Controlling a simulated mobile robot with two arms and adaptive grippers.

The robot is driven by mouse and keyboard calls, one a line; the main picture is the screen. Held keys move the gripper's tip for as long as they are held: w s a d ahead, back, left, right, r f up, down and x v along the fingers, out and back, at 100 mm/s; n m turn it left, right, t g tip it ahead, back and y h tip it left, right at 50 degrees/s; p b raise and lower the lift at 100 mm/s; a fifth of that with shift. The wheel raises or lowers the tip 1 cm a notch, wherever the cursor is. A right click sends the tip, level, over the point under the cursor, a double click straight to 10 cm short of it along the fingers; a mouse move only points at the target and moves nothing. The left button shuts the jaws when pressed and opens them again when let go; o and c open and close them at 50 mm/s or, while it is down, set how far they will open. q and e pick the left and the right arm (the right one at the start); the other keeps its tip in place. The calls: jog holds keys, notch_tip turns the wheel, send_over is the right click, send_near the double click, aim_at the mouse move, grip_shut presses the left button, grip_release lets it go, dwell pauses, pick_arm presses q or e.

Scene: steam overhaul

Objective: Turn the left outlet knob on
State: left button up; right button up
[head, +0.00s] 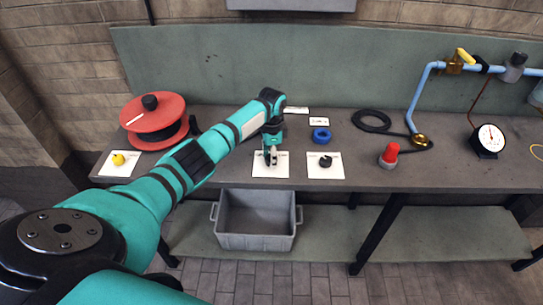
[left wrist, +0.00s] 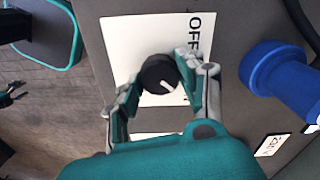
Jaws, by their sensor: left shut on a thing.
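A black round knob (left wrist: 158,74) with a white pointer mark sits on a white card (left wrist: 122,35) with the word OFF. In the left wrist view the pointer is toward the lower right, turned away from that word. My left gripper (left wrist: 153,88) is shut on this knob, a finger on either side. In the head view my left gripper (head: 271,160) is down at the left of the two middle cards and covers the knob. A second black knob (head: 325,161) sits on the card to its right. A dark forked part at the left wrist view's left edge may be my right gripper (left wrist: 12,93).
A blue round handle (head: 321,135) stands close behind, right of the gripper. A red reel (head: 153,118) and yellow knob (head: 118,159) are at left. A red-topped fitting (head: 389,154), black hose (head: 372,121) and gauge (head: 488,138) are at right. A grey crate (head: 256,242) is below the bench.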

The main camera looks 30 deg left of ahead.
pick_arm(q)
jog(key=shift+w+r+m, duration=0.1)
jog(key=shift+m, duration=0.3)
jog(key=o, duration=1.2)
notch_tip(320, 180, up, 12)
dwell(0.4)
